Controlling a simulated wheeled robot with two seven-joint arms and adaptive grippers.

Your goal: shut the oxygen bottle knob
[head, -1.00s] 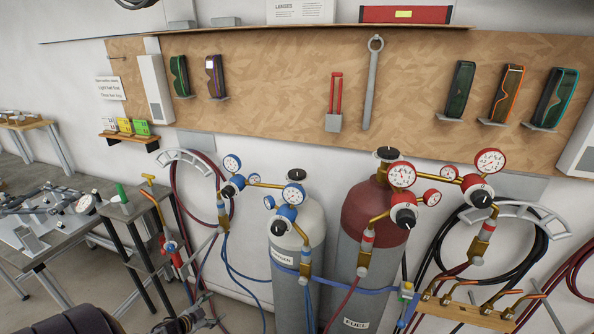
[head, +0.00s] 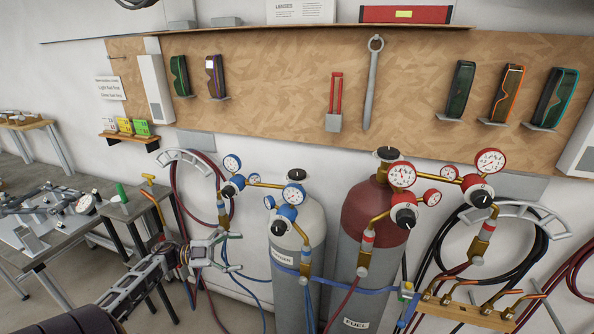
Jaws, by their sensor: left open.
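The oxygen bottle (head: 312,240) is a light grey cylinder with a partly readable label, standing in the middle of the head view. A black knob (head: 297,176) sits on its top. Blue regulators with white gauges are fitted to it, and the front regulator has its own black knob (head: 278,228). My left gripper (head: 234,252) is open and empty. It appears left of the bottle in the picture, lower than the top knob and apart from it. My right gripper is out of view.
A fuel bottle (head: 367,222) with a dark red shoulder stands right of the oxygen bottle. Gauges, brass pipes and hoses crowd both bottles. A blue strap (head: 345,291) crosses them.

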